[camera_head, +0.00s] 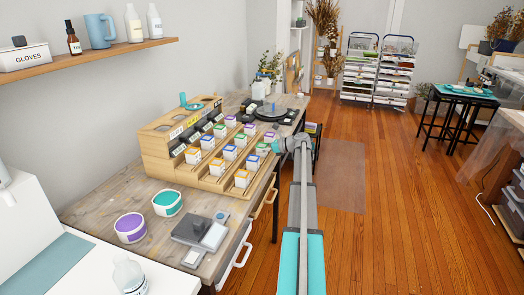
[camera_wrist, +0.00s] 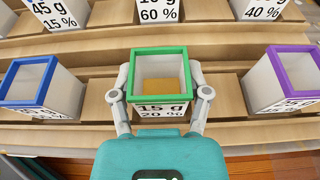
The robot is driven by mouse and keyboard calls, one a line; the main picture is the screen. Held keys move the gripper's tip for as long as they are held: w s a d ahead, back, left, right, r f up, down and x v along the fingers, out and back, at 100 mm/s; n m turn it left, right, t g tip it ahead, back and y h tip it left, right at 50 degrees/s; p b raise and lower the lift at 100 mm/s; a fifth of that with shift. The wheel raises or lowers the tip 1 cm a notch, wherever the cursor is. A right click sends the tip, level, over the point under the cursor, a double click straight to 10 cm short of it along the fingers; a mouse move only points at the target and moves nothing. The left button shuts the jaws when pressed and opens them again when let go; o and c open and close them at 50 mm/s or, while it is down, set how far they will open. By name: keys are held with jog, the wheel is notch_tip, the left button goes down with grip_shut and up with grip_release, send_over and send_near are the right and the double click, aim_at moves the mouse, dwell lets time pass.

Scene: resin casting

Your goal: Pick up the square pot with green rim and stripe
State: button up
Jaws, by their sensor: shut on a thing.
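The square pot with the green rim (camera_wrist: 160,107) is white, with yellowish contents and a label reading 15 g 20 %. It stands upright in the front row of the wooden stepped rack (camera_head: 192,182). My gripper (camera_wrist: 160,84) is shut on it, with one finger against each side. In the head view my gripper (camera_head: 276,147) is at the right end of the rack, and the pot (camera_head: 262,149) is partly hidden there. The wrist view does not clearly show a stripe.
A blue-rimmed pot (camera_wrist: 30,86) stands to the left and a purple-rimmed pot (camera_wrist: 284,80) to the right, both close to my fingers. More pots stand on the step behind.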

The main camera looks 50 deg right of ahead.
jog(key=shift+r+p, duration=0.95)
jog(key=s+a+r+p, duration=0.9)
jog(key=s+r+p, duration=0.1)
jog(key=r+p, duration=0.1)
jog(key=shift+s, duration=0.35)
jog(key=w+a+r+p, duration=0.1)
jog(key=w+r+p, duration=0.2)
jog(key=w, duration=1)
jog(key=w+r+p, duration=0.4)
jog(key=w, duration=1)
jog(key=w+a+r+p, duration=0.1)
jog(key=w+r+p, duration=0.2)
jog(key=w, duration=1.1)
jog(key=shift+a+r, duration=0.2)
jog(key=shift+a, duration=0.15)
